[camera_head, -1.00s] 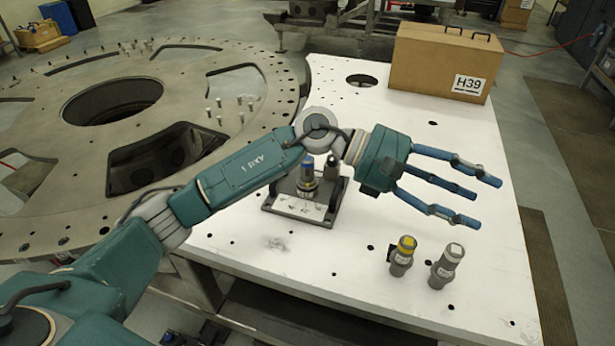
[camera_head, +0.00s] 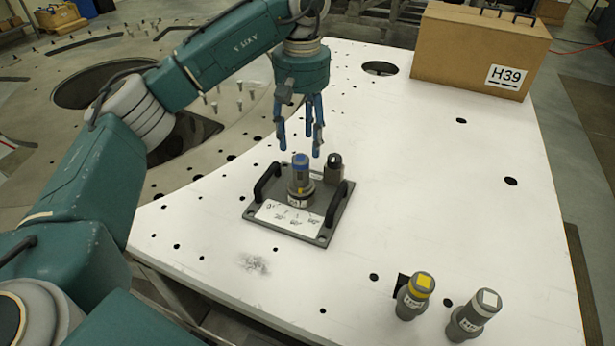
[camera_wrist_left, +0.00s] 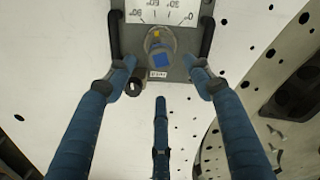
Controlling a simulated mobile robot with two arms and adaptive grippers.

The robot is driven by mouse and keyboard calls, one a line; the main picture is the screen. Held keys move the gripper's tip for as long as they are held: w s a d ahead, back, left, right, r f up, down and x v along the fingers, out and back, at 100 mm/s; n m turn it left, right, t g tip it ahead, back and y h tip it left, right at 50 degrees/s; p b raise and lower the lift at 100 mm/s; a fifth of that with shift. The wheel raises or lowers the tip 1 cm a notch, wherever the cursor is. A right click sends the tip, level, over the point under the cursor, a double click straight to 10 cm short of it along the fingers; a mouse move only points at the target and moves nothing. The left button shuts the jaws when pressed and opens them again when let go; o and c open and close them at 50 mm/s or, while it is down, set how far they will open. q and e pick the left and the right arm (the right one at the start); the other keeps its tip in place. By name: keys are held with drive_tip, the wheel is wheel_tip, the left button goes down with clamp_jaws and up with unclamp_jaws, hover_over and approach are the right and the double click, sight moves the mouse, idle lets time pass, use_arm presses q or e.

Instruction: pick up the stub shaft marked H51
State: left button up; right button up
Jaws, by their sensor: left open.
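A grey stub shaft with a blue top (camera_head: 300,178) stands upright in a grey fixture plate (camera_head: 328,225). Two more upright stub shafts stand at the front of the white table: one with a yellow band (camera_head: 416,294) and one with a pale top (camera_head: 474,315). Their markings are too small to read, so I cannot tell which is H51. My left gripper (camera_head: 302,138) is open and empty, pointing down above and just behind the blue-topped shaft. In the left wrist view the blue top (camera_wrist_left: 162,62) lies between the two side fingers, apart from them. My right gripper is out of view.
The fixture has two black handles (camera_head: 267,182), an angle scale and a short dark-topped post (camera_head: 334,168) beside the shaft. A brown box marked H39 (camera_head: 450,50) stands at the back right. The white table (camera_head: 420,180) is clear right of the fixture.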

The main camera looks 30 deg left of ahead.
sight(300, 158)
use_arm(q)
drive_tip(key=f, duration=0.2)
drive_tip(key=s+f+p, duration=0.1)
drive_tip(key=shift+s+f, duration=0.2)
drive_tip(key=shift+f, duration=0.15)
drive_tip(key=shift+w+f+p, duration=0.1)
drive_tip(key=shift+f+p, duration=0.25)
wheel_tip(300, 158, down, 4)
drive_tip(key=shift+r+p, duration=0.2)
drive_tip(key=shift+p, duration=0.85)
drive_tip(key=shift+f, duration=0.55)
clamp_jaws()
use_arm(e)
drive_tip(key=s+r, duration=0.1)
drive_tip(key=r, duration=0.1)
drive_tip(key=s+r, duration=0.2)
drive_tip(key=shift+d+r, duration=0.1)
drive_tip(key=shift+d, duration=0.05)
